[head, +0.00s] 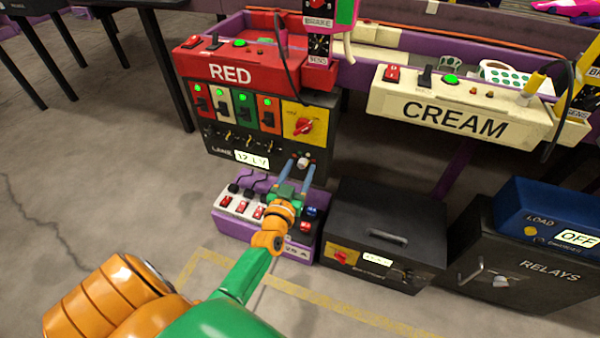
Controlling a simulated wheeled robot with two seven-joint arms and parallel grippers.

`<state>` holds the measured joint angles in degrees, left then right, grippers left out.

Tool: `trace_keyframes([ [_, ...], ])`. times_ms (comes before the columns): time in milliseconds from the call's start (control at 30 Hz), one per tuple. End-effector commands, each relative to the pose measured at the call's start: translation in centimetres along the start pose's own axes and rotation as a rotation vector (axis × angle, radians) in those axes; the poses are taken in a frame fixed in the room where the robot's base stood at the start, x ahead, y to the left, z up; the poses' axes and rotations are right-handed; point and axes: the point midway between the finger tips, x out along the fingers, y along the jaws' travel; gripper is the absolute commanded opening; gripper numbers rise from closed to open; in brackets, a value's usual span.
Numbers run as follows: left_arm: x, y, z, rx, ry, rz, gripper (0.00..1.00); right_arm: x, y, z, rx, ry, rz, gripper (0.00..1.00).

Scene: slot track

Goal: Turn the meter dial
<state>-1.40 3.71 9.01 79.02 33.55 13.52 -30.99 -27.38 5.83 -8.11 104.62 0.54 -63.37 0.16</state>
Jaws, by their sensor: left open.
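The black lane box (222,136) under the red unit carries a white meter display (251,159) that reads about 12 V. A small pale knob (303,160), which looks like the meter dial, sits to the right of the display. My left gripper (301,166) reaches up from below with its two blue-grey fingers open, one on each side of the knob's lower part. I cannot tell whether the fingers touch it. My right gripper is out of view.
A red rotary switch (305,126) on a yellow plate sits just above the knob. A purple box (232,228) with red switches lies under my gripper. A black drawer box (385,210) and a relays cabinet (535,280) stand to the right. A cable hangs over the red unit.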

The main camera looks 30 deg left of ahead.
Motion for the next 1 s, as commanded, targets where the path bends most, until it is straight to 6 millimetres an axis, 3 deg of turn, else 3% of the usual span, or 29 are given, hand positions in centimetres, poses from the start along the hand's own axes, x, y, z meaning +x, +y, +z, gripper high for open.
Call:
trace_keyframes([
  [100, 0.0, 0.0, 0.0, 0.000, -0.001, 0.000, 0.58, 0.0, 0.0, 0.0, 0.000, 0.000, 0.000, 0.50],
  [300, -0.1, 0.0, 0.0, 0.000, -0.001, 0.000, 0.04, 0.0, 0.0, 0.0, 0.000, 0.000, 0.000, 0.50],
  [333, -0.1, 0.0, 0.0, 0.000, -0.001, 0.000, 0.00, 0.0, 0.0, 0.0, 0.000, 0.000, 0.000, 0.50],
  [667, -0.1, 0.0, 0.0, -0.028, -0.003, 0.001, 0.00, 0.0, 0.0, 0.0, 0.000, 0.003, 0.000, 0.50],
  [1000, -0.1, 0.1, -0.1, -0.248, -0.015, 0.003, 0.00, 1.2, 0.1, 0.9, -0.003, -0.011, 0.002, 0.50],
])
